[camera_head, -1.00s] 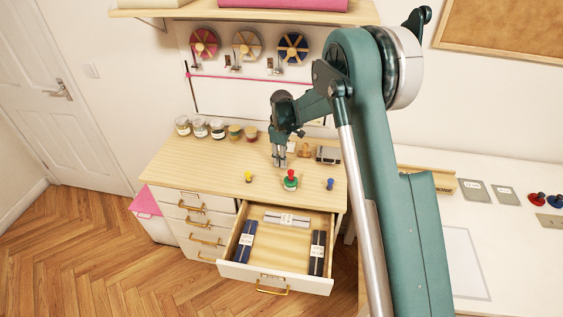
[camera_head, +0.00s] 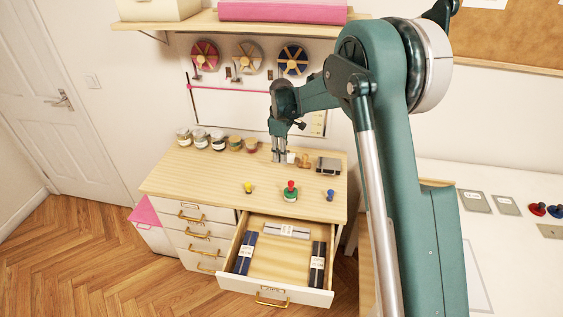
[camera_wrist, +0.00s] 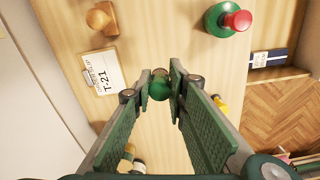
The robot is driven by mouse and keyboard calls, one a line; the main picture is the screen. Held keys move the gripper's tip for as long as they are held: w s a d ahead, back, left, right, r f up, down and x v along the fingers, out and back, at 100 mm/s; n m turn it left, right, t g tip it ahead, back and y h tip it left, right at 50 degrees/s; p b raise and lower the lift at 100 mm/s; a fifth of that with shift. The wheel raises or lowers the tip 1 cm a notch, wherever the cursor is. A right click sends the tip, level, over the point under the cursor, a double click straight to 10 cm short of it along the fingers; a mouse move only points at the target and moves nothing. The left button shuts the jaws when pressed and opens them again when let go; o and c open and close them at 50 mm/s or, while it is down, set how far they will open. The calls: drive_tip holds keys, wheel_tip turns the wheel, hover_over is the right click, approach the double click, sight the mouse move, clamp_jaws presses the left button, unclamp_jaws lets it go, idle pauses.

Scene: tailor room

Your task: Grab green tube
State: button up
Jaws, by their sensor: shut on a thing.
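A green rounded thing (camera_wrist: 159,87), which looks like the green tube seen end-on, sits between the fingertips of my gripper (camera_wrist: 160,80) in the wrist view. The fingers are shut on it. Its length is hidden by the viewing angle. In the head view my gripper (camera_head: 279,157) is over the back part of the wooden desktop (camera_head: 215,178), right of the row of jars. The tube cannot be made out there, and I cannot tell how high it is above the desktop.
A red-knobbed green stamp (camera_head: 290,191), a yellow piece (camera_head: 248,187) and a blue piece (camera_head: 330,195) stand toward the front of the desktop. Several jars (camera_head: 218,140) line the back left. A tag marked T-21 (camera_wrist: 102,72) lies near the gripper. The drawer (camera_head: 275,291) below is open.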

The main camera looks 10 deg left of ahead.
drive_tip(key=shift+r, duration=0.45)
idle(0.5)
